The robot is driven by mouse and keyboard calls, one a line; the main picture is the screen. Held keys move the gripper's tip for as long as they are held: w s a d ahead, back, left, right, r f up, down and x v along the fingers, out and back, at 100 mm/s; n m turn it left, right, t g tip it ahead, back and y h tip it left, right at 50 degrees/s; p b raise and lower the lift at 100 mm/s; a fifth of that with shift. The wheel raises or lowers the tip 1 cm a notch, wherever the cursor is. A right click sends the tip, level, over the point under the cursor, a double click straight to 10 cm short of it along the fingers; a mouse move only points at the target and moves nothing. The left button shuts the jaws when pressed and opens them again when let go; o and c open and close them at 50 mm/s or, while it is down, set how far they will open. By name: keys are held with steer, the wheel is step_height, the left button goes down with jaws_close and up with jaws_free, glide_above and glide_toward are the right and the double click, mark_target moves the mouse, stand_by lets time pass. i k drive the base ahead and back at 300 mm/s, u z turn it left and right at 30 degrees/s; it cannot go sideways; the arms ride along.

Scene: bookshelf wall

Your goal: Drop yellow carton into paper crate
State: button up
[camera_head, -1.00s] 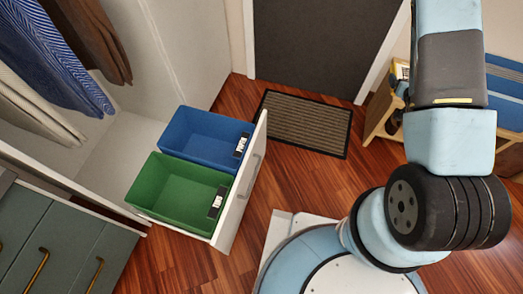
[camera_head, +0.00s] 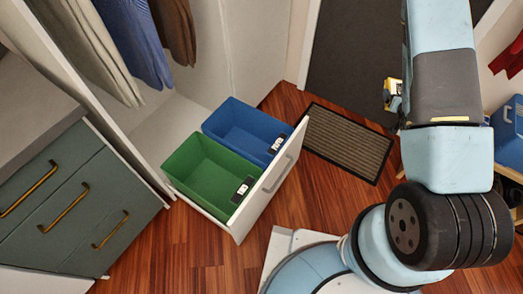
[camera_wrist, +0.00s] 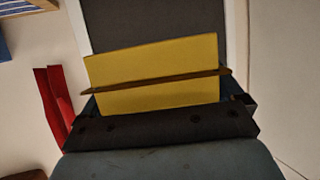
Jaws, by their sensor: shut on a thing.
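The yellow carton (camera_wrist: 150,60) fills the middle of the wrist view, held in my gripper (camera_wrist: 158,92). A thin brown strip crosses its face. In the head view a small part of the carton (camera_head: 393,90) shows left of my arm; the rest and the gripper are hidden behind the arm. A blue crate (camera_head: 222,128) and a green crate (camera_head: 188,160) stand side by side in a pulled-out white drawer. Each has a small label, too small to read surely now; the blue one's looks like "PAPER" earlier. Both look empty. The carton is well right of them.
The drawer front (camera_head: 268,190) juts out over the wood floor. Clothes (camera_head: 130,40) hang above the drawer at upper left. A grey cabinet (camera_head: 70,210) stands at left. A doormat (camera_head: 345,142) lies before a dark door. A blue box (camera_head: 508,130) is at right.

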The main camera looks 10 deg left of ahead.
mark_target(250, 151)
steer(key=z, duration=1.75)
steer(key=i, duration=0.1)
steer(key=u, duration=1.75)
steer(key=k, duration=0.5)
steer(key=u, duration=0.5)
steer(key=i, duration=0.5)
steer(key=u, duration=0.1)
